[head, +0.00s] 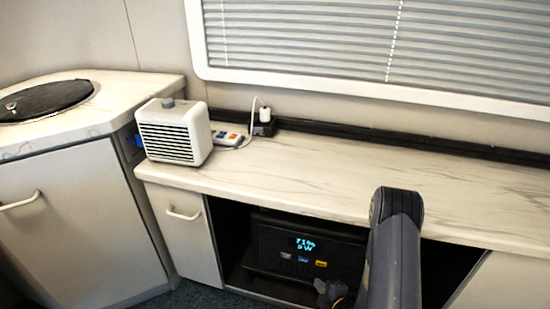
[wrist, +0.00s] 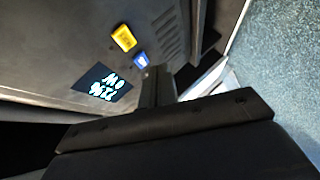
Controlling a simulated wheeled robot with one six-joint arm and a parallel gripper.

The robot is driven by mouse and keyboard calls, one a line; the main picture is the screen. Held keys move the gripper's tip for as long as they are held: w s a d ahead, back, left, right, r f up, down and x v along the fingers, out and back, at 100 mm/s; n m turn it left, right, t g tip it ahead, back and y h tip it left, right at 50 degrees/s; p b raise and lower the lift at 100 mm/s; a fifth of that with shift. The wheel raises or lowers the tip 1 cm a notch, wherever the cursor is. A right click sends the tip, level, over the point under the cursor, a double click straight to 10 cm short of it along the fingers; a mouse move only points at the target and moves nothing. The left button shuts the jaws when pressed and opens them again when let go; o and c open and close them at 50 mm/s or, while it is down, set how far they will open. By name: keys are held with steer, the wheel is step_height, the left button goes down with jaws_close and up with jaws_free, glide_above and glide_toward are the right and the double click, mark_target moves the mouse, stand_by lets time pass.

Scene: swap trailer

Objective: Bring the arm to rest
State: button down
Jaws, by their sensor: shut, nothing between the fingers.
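My arm rises at the lower right of the head view, in front of the counter (head: 300,178). My gripper (wrist: 158,80) shows in the wrist view as a dark narrow pair of fingers, shut with nothing between them. In the wrist view it points toward the front of a dark power unit (wrist: 60,50) with a lit display, a yellow button and a blue button. In the head view the power unit (head: 275,250) sits in the open bay under the counter, partly hidden by my arm. I cannot tell whether the fingers touch it.
A white heater-like box (head: 168,138) stands on the counter's left end, beside a power strip (head: 228,137) and a plugged-in white adapter (head: 265,114). A cabinet (head: 75,215) with a round dark lid (head: 45,100) stands at left. The counter's right part is clear.

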steer(key=s, duration=0.1)
steer(key=s+a, duration=0.1)
steer(key=s, duration=0.2)
steer(key=shift+s+a+f+b, duration=0.1)
steer(key=shift+s+a+b, duration=0.15)
steer(key=shift+b, duration=0.05)
